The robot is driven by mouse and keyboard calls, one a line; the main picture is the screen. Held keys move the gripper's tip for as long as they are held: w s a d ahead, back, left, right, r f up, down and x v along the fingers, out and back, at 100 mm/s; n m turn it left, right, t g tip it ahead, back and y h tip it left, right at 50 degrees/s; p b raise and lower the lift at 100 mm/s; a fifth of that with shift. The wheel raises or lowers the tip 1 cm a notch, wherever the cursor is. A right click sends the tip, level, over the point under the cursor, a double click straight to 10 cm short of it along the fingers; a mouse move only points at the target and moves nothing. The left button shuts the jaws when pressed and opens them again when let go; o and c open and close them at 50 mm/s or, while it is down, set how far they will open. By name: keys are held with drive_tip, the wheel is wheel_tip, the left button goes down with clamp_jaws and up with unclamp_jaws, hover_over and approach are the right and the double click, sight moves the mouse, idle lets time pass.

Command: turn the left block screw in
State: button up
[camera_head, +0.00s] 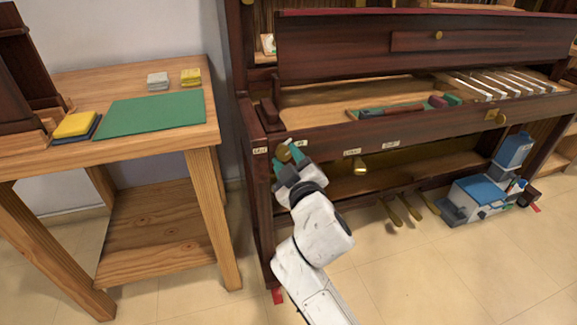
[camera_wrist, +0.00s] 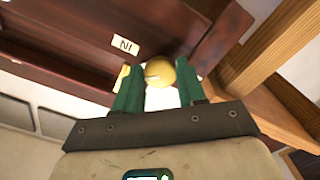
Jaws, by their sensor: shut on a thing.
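The left block screw is a round brass knob (camera_head: 283,153) on the front rail at the piano's left end. In the wrist view the brass screw head (camera_wrist: 161,73) sits between my two green fingertips. My gripper (camera_head: 290,154) is shut on it, with one finger on each side. The fingers hide part of the knob in the head view. In the wrist view my gripper (camera_wrist: 160,86) is seen from behind, facing the dark wood of the rail. How far the screw sits in cannot be seen.
The upright piano (camera_head: 385,45) stands open, with white keys (camera_head: 505,83) at right. A second brass knob (camera_head: 502,118) is at the rail's right end. A wooden table (camera_head: 200,133) stands at left, close to the piano. Pedals (camera_head: 412,207) and a blue-topped white device (camera_head: 480,188) are low at right.

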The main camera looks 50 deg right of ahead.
drive_tip(key=m+b, duration=0.1)
drive_tip(key=m, duration=0.1)
drive_tip(key=m+b, duration=0.1)
drive_tip(key=shift+f+m, duration=0.3)
drive_tip(key=shift+m, duration=0.1)
drive_tip(key=shift+m+b, duration=1)
drive_tip(key=shift+m, duration=0.9)
drive_tip(key=shift+r, duration=0.1)
drive_tip(key=o, duration=1)
drive_tip(key=shift+r, duration=0.1)
drive_tip(key=shift+a, duration=0.1)
drive_tip(key=p+v, duration=0.1)
drive_tip(key=v, duration=0.9)
drive_tip(key=shift+s+a, duration=0.25)
drive_tip(key=shift+s, duration=0.05)
